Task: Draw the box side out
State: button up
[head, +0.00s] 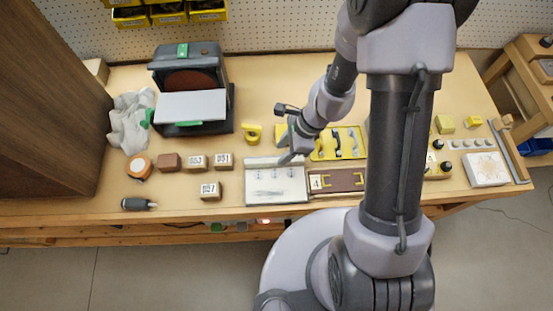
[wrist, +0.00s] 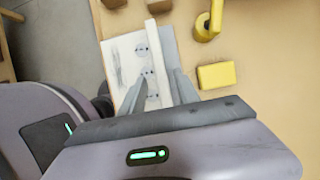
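A flat white panel (head: 262,197) lies near the front edge of the bench, with several round marks in a row and a grey strip (head: 262,162) along its far edge. It also shows in the wrist view (wrist: 121,52), with the grey strip (wrist: 168,47) on its right. I cannot tell for sure which piece is the box side. Beside the panel on the right lies a brown board (head: 345,187) with a yellow handle. My gripper (head: 291,147) is over the far right part of the white panel.
A yellow tray of handles (head: 323,148) lies just right of my gripper. A yellow piece (head: 252,132) stands behind the panel. Several small blocks (head: 211,190) and a grey machine (head: 187,80) are on the left. My arm hides part of the bench at right.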

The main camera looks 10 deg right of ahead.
aim_at(275, 160)
jog(key=b+x, duration=0.2)
jog(key=x, duration=0.3)
jog(key=shift+a+f, duration=0.1)
jog(key=shift+f, duration=0.15)
grip_shut()
dwell(1.1)
